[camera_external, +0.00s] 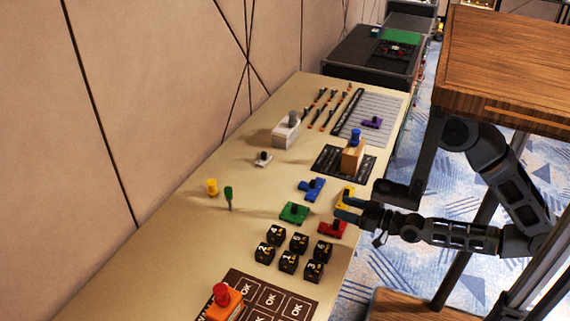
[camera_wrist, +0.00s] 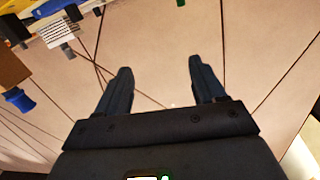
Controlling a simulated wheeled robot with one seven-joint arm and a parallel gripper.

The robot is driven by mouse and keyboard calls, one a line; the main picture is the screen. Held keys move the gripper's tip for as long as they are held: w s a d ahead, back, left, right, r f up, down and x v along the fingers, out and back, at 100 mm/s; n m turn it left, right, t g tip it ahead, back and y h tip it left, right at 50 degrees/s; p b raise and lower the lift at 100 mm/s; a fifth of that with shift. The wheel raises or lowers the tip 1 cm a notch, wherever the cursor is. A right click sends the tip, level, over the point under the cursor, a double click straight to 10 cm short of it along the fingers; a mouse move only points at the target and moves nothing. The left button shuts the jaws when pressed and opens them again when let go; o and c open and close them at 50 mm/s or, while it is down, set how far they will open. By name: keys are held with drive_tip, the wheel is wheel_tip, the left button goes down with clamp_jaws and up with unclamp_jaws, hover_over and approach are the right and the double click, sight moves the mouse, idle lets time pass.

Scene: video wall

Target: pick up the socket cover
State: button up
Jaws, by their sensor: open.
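No thing is plainly marked as the socket cover, and I cannot tell which one it is. Candidates are the small white piece with a dark knob (camera_external: 263,158) and the larger white block with a grey knob (camera_external: 286,130), both near the wall side of the table. My gripper (camera_external: 347,208) is at the table's right edge, beside the yellow piece (camera_external: 346,194) and the red piece (camera_external: 332,230), well away from both white things. In the wrist view my gripper (camera_wrist: 162,85) has its fingers apart, with only wall between them.
The beige table (camera_external: 175,240) holds a wooden block with a blue knob (camera_external: 353,155), blue (camera_external: 311,189) and green (camera_external: 294,212) pieces, several black number cubes (camera_external: 288,261) and an orange block (camera_external: 223,305). A thin green peg (camera_external: 229,196) stands upright. A wooden desk (camera_external: 510,60) overhangs my arm.

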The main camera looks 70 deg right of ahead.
drive_tip(key=w+d+r+m+t+h+b, duration=0.1)
drive_tip(key=w+d+r+t, duration=0.15)
drive_tip(key=w, duration=1.15)
drive_tip(key=w+d+r+m+t+h, duration=0.1)
drive_tip(key=w+d+r+m+t, duration=0.15)
drive_tip(key=w, duration=1.05)
drive_tip(key=m+g+h, duration=0.1)
drive_tip(key=g+h, duration=0.6)
drive_tip(key=g, duration=0.1)
approach(291, 114)
drive_tip(key=w+d, duration=0.1)
drive_tip(key=w+d+f, duration=0.1)
drive_tip(key=w+d, duration=0.1)
drive_tip(key=d, duration=0.1)
drive_tip(key=shift+f+p, duration=0.25)
drive_tip(key=shift+p, duration=0.1)
drive_tip(key=shift+w+d, duration=0.2)
drive_tip(key=shift+x, duration=3.55)
drive_tip(key=shift+w+a+f, duration=0.1)
drive_tip(key=shift+a+f, duration=0.05)
